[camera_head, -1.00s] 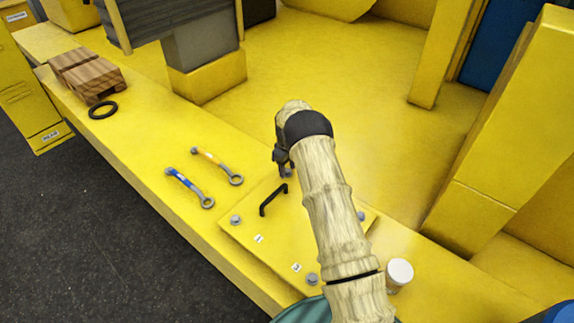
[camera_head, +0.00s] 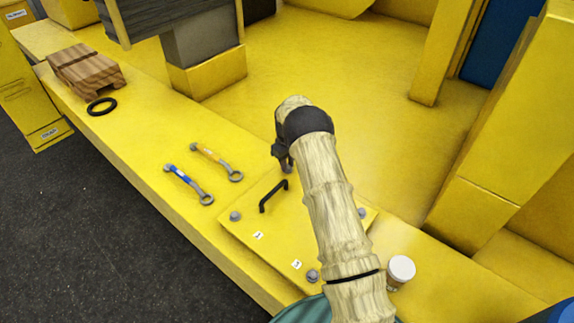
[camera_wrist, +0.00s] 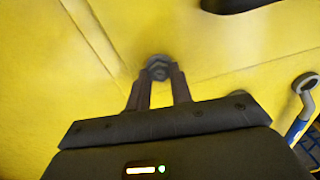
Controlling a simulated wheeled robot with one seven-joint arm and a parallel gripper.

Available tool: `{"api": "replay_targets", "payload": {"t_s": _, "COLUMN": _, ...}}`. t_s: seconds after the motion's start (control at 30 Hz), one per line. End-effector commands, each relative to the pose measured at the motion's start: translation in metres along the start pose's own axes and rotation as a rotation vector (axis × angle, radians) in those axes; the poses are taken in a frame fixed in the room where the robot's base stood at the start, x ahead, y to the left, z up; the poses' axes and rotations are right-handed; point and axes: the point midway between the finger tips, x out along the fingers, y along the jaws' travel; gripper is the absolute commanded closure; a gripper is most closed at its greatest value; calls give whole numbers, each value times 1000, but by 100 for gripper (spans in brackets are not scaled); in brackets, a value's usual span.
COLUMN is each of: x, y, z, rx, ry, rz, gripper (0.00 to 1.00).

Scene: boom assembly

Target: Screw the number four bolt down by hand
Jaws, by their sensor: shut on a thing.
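A grey hex bolt (camera_wrist: 158,66) sits at a corner of the yellow cover plate (camera_head: 235,228). My gripper (camera_wrist: 160,82) is shut on the bolt's head, with one finger on each side in the wrist view. In the head view my gripper (camera_head: 286,165) points down at the plate's far corner, and the bolt there is mostly hidden. No number label shows beside this bolt. Other bolts sit at the plate's left corner (camera_head: 235,216), near corner (camera_head: 312,276) and right side (camera_head: 361,213).
A black handle (camera_head: 272,196) rises from the plate close to my gripper. A blue wrench (camera_head: 187,183) and an orange-marked wrench (camera_head: 217,162) lie to the left. A white-lidded jar (camera_head: 400,270) stands at the right. A black ring (camera_head: 102,106) and wooden block (camera_head: 84,70) lie farther left.

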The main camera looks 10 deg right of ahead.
Motion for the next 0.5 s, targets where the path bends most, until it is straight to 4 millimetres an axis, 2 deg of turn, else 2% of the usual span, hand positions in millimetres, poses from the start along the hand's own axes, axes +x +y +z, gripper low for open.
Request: {"api": "replay_targets", "payload": {"t_s": 0.5, "x": 2, "y": 0, "z": 0, "rx": 440, "ry": 1, "rz": 1, "gripper": 100}}
